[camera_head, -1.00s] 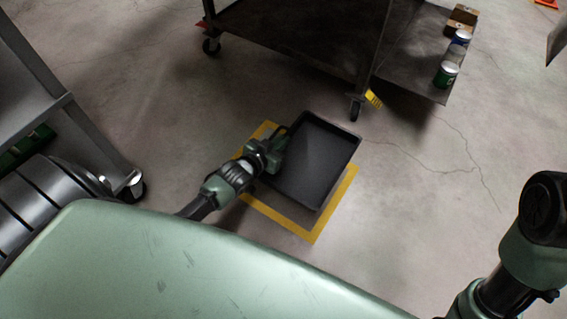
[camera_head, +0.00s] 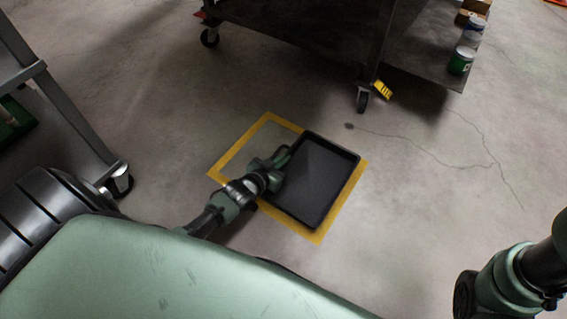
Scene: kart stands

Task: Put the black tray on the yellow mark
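The black tray (camera_head: 312,182) is a shallow rectangle with a raised rim. It lies flat, low over or on the floor, inside the right part of the yellow mark (camera_head: 237,145). The mark is a square yellow outline on the concrete, with bare floor showing in its left part. Its right side runs close along the tray's rim. My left gripper (camera_head: 281,163) is at the tray's left edge and appears shut on it; the fingertips are partly hidden. My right gripper is not in view; only part of that arm shows at the lower right.
A dark wheeled cart (camera_head: 305,30) stands above the mark, its caster (camera_head: 363,100) near the tray. Cans (camera_head: 461,60) and small boxes sit on its lower shelf. Another wheeled stand (camera_head: 75,120) is at the left. Floor to the right is clear.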

